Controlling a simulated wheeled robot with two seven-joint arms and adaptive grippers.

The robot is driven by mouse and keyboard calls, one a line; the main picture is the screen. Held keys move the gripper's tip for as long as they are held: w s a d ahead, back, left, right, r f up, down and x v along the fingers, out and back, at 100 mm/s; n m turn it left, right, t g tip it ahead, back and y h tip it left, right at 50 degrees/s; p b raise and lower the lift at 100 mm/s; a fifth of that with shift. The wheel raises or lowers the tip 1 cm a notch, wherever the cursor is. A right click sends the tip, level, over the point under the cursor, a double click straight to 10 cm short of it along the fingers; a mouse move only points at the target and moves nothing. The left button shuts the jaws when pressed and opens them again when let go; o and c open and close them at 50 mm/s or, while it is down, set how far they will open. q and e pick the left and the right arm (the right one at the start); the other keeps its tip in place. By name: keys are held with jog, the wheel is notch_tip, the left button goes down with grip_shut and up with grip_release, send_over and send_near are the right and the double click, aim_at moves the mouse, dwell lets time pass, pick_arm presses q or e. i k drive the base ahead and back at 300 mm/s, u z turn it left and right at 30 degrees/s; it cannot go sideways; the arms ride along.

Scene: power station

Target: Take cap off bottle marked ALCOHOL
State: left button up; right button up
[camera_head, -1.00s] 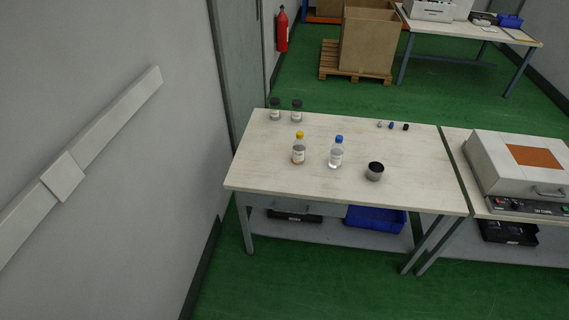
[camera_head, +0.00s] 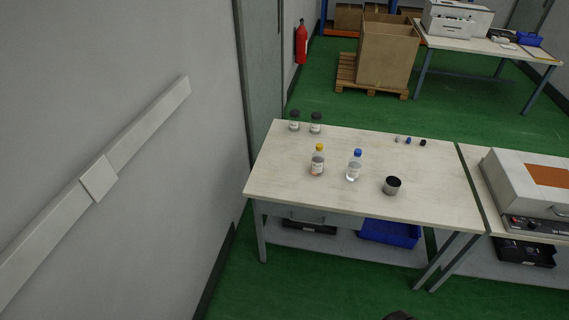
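A bottle with a blue cap (camera_head: 353,168) and clear contents stands upright on the near table (camera_head: 290,185). A bottle with a yellow cap (camera_head: 317,163) and orange-tinted contents stands to its left. Both caps are on. Two jars with dark lids, a left one (camera_head: 294,122) and a right one (camera_head: 316,124), stand at the table's back left. The labels are too small to read, so I cannot tell which bottle is marked ALCOHOL. Neither of my grippers is clearly in view. A dark rounded shape (camera_head: 398,316) shows at the bottom edge; I cannot tell what it is.
A dark cup (camera_head: 392,186) stands right of the bottles. Small items (camera_head: 409,141) lie at the table's back right. A grey case (camera_head: 530,180) sits on the adjoining right table. A blue bin (camera_head: 390,233) is below. Green floor in front is clear; a wall stands left.

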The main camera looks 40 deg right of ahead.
aim_at(354, 162)
jog(key=u, duration=1.75)
jog(key=k, duration=2.45)
jog(key=z, duration=2)
